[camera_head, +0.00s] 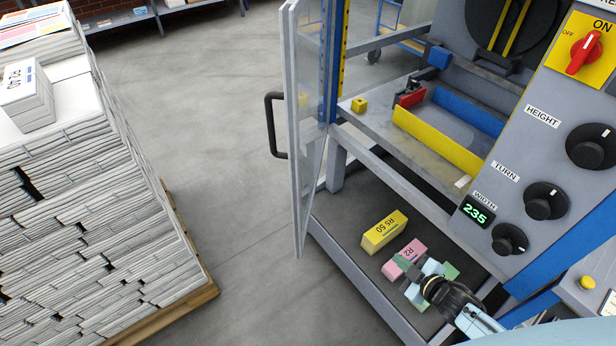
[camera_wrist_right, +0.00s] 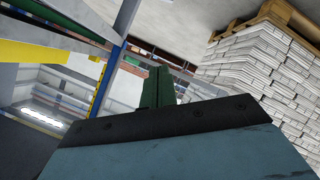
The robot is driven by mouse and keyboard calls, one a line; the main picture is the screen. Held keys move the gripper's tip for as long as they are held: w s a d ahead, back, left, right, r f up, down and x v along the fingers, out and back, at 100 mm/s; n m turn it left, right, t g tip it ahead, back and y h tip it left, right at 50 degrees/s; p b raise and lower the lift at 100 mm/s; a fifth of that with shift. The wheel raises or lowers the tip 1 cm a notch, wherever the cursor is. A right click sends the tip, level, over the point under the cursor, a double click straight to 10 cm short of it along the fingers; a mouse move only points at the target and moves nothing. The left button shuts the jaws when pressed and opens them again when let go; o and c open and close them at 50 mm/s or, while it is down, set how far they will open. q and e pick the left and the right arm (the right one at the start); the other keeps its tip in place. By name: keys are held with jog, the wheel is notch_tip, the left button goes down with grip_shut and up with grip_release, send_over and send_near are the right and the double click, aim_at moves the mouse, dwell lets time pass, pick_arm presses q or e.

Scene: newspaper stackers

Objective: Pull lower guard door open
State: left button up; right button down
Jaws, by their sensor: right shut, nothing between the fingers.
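The guard door (camera_head: 293,190) is a clear panel in a pale grey frame, seen nearly edge-on at the left front of the machine. Its black bar handle (camera_head: 270,125) is on the left side. The door stands swung out beside the blue and yellow post, and the machine's front looks uncovered. My right gripper (camera_head: 405,262) is low over the machine's lower shelf, beside the pink block, well right of the handle and not touching it. Its green fingers (camera_wrist_right: 157,87) are closed together and empty in the wrist view. My left gripper is not in view.
A yellow block (camera_head: 385,231) and a pink block (camera_head: 404,255) lie on the lower dark shelf (camera_head: 340,215). A control panel with knobs (camera_head: 545,200) is at right. A newspaper stack on a pallet (camera_head: 180,300) stands at left. Floor between is clear.

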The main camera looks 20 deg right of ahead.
aim_at(296, 174)
jog(key=w+a+r+n+t+y, duration=0.15)
jog(key=w+r+n+y, duration=0.35)
jog(key=r, duration=0.6)
jog(key=s+a+r+n+g+y+b, duration=0.1)
jog(key=a+r+n+g+y, duration=0.3)
jog(key=r+n, duration=0.5)
jog(key=s+a+r+n+g+y, duration=0.1)
jog(key=a+r+n+g+y, duration=0.1)
jog(key=a+r+n+y, duration=0.65)
jog(key=w+a+h, duration=0.1)
jog(key=w+a, duration=0.1)
jog(key=w+a+r+m+h+p, duration=0.1)
jog(key=w+a, duration=0.1)
jog(key=a, duration=0.1)
jog(key=w+a+r+m+h, duration=0.1)
jog(key=w+a, duration=0.1)
jog(key=a, duration=0.1)
jog(key=shift+w+a+r+h+p, duration=0.15)
jog(key=shift+w+a+h+p, duration=0.1)
jog(key=shift+w+p, duration=0.1)
